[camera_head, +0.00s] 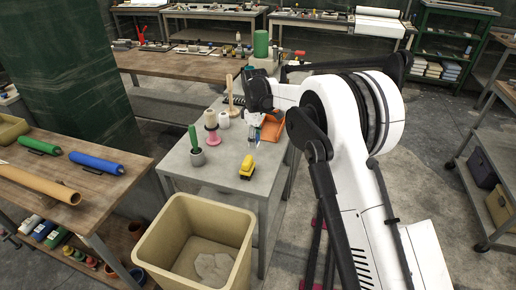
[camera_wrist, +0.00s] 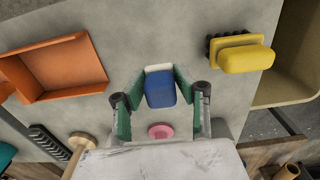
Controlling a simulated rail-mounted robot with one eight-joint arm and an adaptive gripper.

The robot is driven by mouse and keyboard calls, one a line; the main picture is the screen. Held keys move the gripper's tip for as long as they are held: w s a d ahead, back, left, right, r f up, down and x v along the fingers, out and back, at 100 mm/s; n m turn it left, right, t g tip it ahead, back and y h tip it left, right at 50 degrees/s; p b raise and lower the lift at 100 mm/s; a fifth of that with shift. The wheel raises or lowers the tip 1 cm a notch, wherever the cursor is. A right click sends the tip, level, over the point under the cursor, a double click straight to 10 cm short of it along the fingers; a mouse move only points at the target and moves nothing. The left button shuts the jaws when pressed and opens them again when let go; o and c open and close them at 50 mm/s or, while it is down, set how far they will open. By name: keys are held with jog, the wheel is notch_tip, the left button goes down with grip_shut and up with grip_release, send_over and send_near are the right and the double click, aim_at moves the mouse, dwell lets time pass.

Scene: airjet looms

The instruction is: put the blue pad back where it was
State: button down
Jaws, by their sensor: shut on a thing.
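The blue pad (camera_wrist: 160,90), with a pale strip along its far edge, is between the two green-sided fingers of my gripper (camera_wrist: 160,84) in the wrist view. My gripper is shut on it. In the head view my gripper (camera_head: 256,139) is over the grey table (camera_head: 192,172), near the orange tray (camera_head: 272,130) and behind the yellow brush (camera_head: 247,167). The pad is small there and partly hidden by the gripper. I cannot tell whether it touches the table top.
The orange tray (camera_wrist: 62,72) is left of the pad in the wrist view; the yellow brush (camera_wrist: 245,55) is to the right. A pink spool (camera_head: 213,137), a green-handled tool (camera_head: 195,146) and a wooden peg (camera_head: 231,96) stand on the table. A beige bin (camera_head: 188,247) stands in front.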

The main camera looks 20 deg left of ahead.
aim_at(258, 154)
jog(key=shift+w+d+f, duration=0.35)
jog(key=shift+w+d, duration=0.05)
jog(key=shift+w, duration=0.1)
jog(key=shift+f, duration=2.05)
jog(key=shift+f, duration=0.15)
jog(key=c, duration=1.3)
grip_release()
